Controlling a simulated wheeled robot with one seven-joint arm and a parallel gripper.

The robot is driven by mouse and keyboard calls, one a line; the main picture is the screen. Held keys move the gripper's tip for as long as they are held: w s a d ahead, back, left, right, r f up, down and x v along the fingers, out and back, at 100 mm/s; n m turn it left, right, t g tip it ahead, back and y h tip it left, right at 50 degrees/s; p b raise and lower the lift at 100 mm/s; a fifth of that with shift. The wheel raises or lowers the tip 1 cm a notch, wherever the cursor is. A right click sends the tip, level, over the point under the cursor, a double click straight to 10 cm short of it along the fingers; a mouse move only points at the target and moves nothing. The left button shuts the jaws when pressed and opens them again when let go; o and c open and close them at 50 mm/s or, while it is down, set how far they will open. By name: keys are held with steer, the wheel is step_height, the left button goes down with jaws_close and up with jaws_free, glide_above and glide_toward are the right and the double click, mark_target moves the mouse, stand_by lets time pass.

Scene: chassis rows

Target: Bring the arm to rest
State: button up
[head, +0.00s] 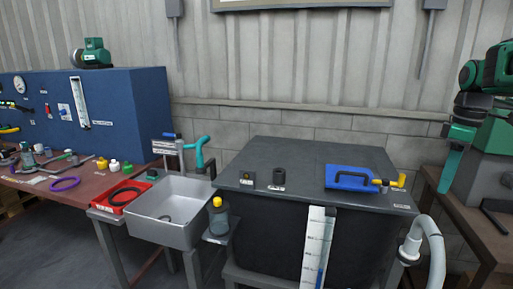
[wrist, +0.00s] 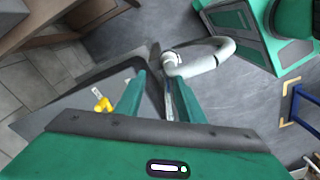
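My gripper (wrist: 160,82) shows in the wrist view with two teal fingers. They are apart, and I see nothing held between them. Below and beyond them are the dark tank's edge, a yellow valve (wrist: 103,103) and a white hose (wrist: 205,60). In the head view, the green and black arm at the right edge (head: 488,72) appears to be mine. A teal finger (head: 452,168) points down, to the right of the tank.
A grey sink (head: 175,210) and a red bench (head: 65,190) stand left. The white hose (head: 432,240) bends down beside the tank. A brown bench (head: 470,225) stands right.

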steer(key=s+a+f+m, duration=0.2)
steer(key=s+f+m, duration=0.2)
steer(key=s, duration=0.5)
steer(key=s+a+f+m, duration=0.3)
steer(key=s+f+m, duration=0.2)
steer(key=s, duration=0.4)
steer(key=s+a+f+m, duration=0.3)
steer(key=s+f+m, duration=0.2)
steer(key=s, duration=0.4)
steer(key=shift+s+m, duration=0.25)
steer(key=shift+m, duration=0.15)
